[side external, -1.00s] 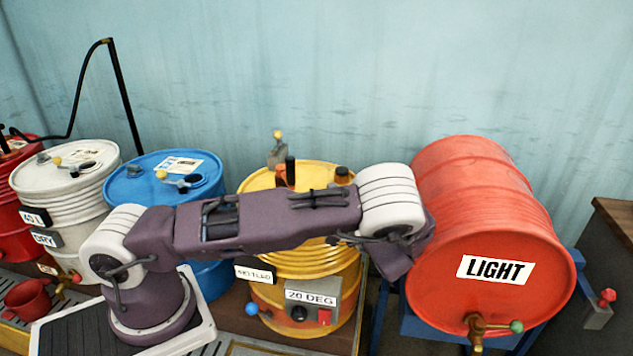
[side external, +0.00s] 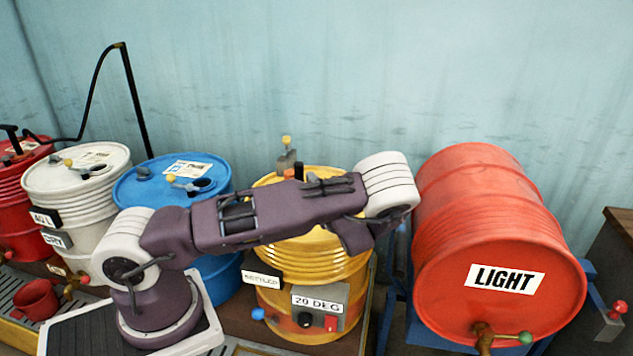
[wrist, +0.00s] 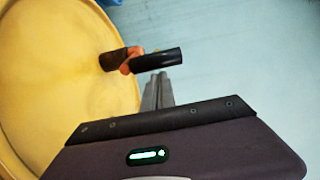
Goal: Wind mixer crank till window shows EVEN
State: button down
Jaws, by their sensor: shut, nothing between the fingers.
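The yellow drum (side external: 330,268) stands mid-scene, partly behind my arm. A small plate (side external: 262,279) on its front reads what looks like SETTLED. A black crank handle (side external: 299,170) pokes up above my forearm at the drum's top. My gripper (wrist: 163,82) shows as close-set grey fingers, shut and empty, just below the handle in the picture. Whether they touch it I cannot tell. The side view hides the fingers.
A 20 DEG control box (side external: 318,308) is on the drum's front. A grey fitting with a yellow knob (side external: 286,142) rises behind the drum. A red LIGHT drum (side external: 490,240) lies to the right; blue (side external: 160,185) and white (side external: 75,180) drums stand left.

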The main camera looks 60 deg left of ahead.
jog(key=s, duration=0.4)
jog(key=shift+s+a, duration=0.15)
jog(key=shift+a, duration=0.15)
